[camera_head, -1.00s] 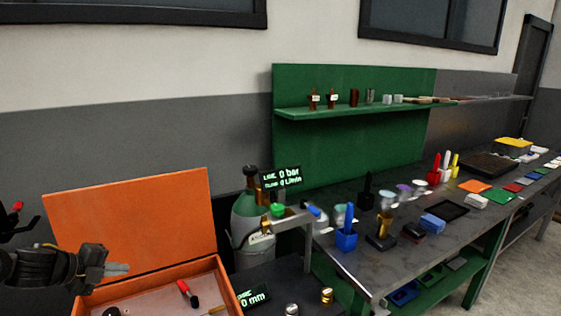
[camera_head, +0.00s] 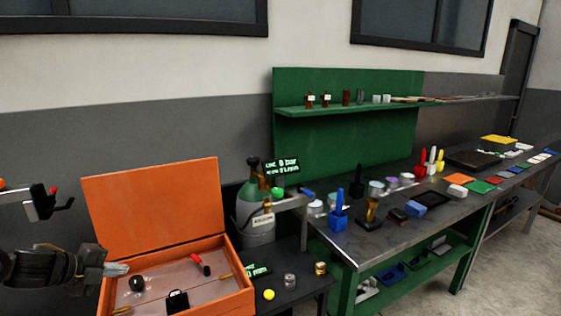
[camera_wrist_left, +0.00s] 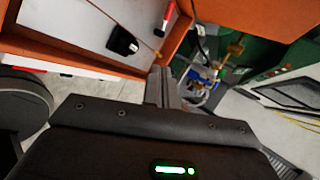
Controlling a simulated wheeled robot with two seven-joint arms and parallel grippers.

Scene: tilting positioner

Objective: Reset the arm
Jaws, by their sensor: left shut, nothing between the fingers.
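My left gripper (camera_head: 118,269) is at the lower left of the head view, shut with nothing in it. Its fingers point right, beside the left wall of the open orange box (camera_head: 243,284). In the left wrist view the closed fingers (camera_wrist_left: 161,88) show at the centre, with the box's inside above and to the left. My right gripper is not in view.
A gas cylinder (camera_head: 249,201) stands behind a small dark table (camera_head: 293,262) with a yellow knob (camera_head: 269,295). A long bench (camera_head: 345,250) at right carries a blue holder (camera_head: 338,222) and many small items. A green shelf board (camera_head: 340,145) is behind.

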